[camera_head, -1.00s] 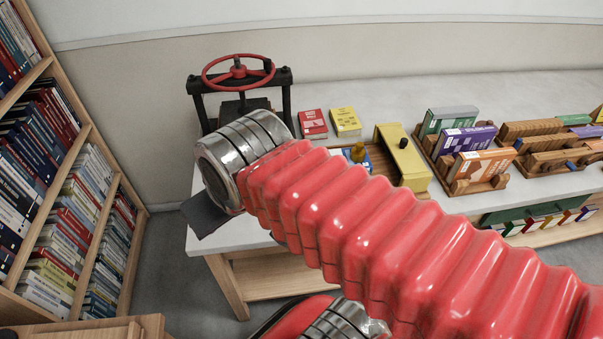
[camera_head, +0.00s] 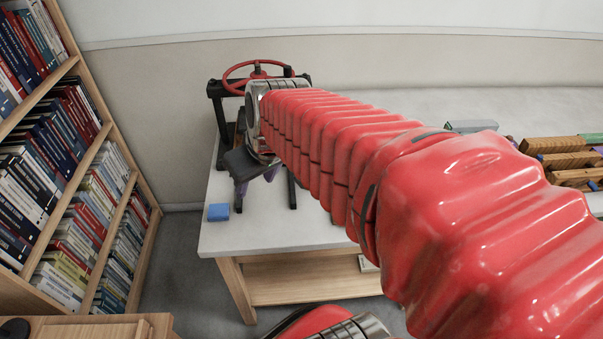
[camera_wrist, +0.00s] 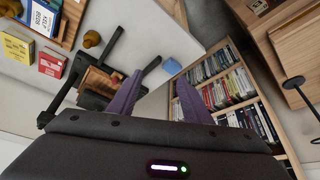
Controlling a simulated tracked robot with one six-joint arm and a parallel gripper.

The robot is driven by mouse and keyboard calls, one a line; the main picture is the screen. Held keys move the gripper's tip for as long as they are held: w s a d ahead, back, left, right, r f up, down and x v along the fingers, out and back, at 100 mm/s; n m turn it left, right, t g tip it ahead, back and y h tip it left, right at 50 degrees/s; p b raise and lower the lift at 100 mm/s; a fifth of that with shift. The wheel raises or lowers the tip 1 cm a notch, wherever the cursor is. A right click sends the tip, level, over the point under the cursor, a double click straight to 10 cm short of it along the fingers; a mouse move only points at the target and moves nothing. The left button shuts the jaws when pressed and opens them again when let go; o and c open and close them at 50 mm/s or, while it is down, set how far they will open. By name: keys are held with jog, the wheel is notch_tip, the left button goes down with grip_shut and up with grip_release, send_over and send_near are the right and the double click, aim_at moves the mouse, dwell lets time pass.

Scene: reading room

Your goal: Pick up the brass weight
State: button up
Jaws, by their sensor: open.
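Two small brass-coloured pieces show in the wrist view. One brass weight (camera_wrist: 92,39) stands on the bare white tabletop in front of the press; another brass piece (camera_wrist: 10,7) is at the wooden tray in the upper left corner. I cannot tell for sure which is the task's weight. My arm hides both in the head view. My gripper (camera_wrist: 158,92), with two purple fingers, is open and empty. In the head view my gripper (camera_head: 256,182) is over the left end of the table (camera_head: 330,235), apart from both brass pieces.
A black book press (camera_head: 222,95) with a red wheel stands at the back left. A blue block (camera_head: 218,212) lies near the table's front left corner. Red (camera_wrist: 52,63) and yellow (camera_wrist: 15,48) books lie beside the press. A bookcase (camera_head: 60,170) stands left. Wooden racks (camera_head: 560,160) are right.

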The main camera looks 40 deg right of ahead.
jog(key=w+d+f, duration=0.1)
jog(key=d+f, duration=0.2)
jog(key=d, duration=0.4)
jog(key=w+d+f, duration=0.1)
jog(key=d+f, duration=0.2)
jog(key=d, duration=0.4)
jog(key=w+d+f+m, duration=0.1)
jog(key=d+f, duration=0.2)
jog(key=d, duration=0.5)
jog(key=shift+f+h, duration=0.25)
jog(key=shift+h, duration=0.05)
jog(key=shift+d+g, duration=0.1)
jog(key=shift+g, duration=0.2)
jog(key=shift+x, duration=4.3)
jog(key=shift+w, duration=0.1)
jog(key=shift+x, duration=2.55)
jog(key=shift+c, duration=0.2)
